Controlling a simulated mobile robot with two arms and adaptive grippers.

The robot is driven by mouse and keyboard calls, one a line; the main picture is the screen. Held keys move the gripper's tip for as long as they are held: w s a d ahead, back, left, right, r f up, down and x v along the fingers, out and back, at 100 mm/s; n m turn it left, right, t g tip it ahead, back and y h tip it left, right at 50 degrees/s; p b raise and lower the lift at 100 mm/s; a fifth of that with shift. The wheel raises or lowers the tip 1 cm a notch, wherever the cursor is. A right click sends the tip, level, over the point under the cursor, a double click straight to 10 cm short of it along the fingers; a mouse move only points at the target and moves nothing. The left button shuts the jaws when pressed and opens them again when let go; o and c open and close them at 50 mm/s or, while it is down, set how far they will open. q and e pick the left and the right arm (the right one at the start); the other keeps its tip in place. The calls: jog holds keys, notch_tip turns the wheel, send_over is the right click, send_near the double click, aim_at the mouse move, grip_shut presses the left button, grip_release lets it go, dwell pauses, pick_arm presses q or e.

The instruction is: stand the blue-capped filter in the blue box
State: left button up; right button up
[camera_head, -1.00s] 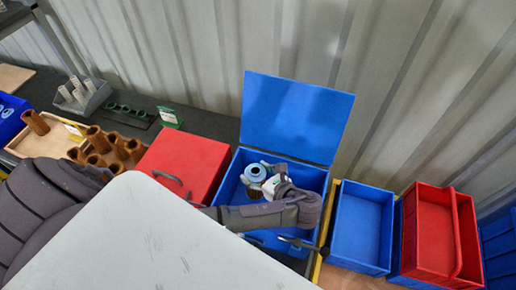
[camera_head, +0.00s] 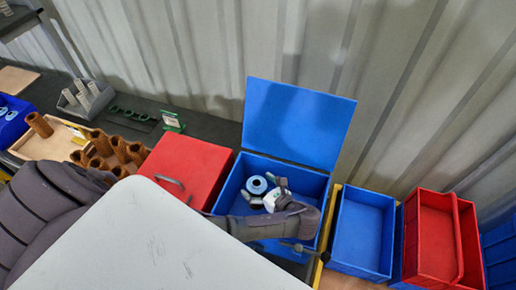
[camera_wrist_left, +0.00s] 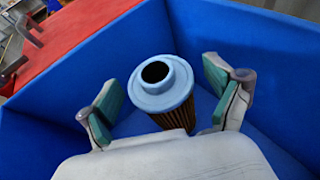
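The blue-capped filter (camera_head: 256,185) stands inside the open blue box (camera_head: 316,181), near its back left. In the left wrist view the filter (camera_wrist_left: 163,84) has a pale blue ring cap and a brown pleated body; its foot is hidden. My left gripper (camera_head: 268,192) reaches into the box beside the filter. In the left wrist view the left gripper (camera_wrist_left: 165,86) has its green-padded fingers spread on either side of the filter, with gaps visible. My right gripper is not in view.
A closed red box (camera_head: 186,164) adjoins on the left. A blue bin (camera_head: 362,232) and a red bin (camera_head: 433,239) stand on the right. The blue lid (camera_head: 296,120) is raised at the back.

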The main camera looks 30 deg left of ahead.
pick_arm(q)
jog(key=shift+r, duration=0.1)
jog(key=b+v, duration=0.1)
jog(key=v, duration=0.4)
jog(key=shift+d+b, duration=0.15)
jog(key=shift+b, duration=0.15)
jog(key=v, duration=0.7)
jog(key=shift+r, duration=0.2)
jog(key=shift+a, duration=0.2)
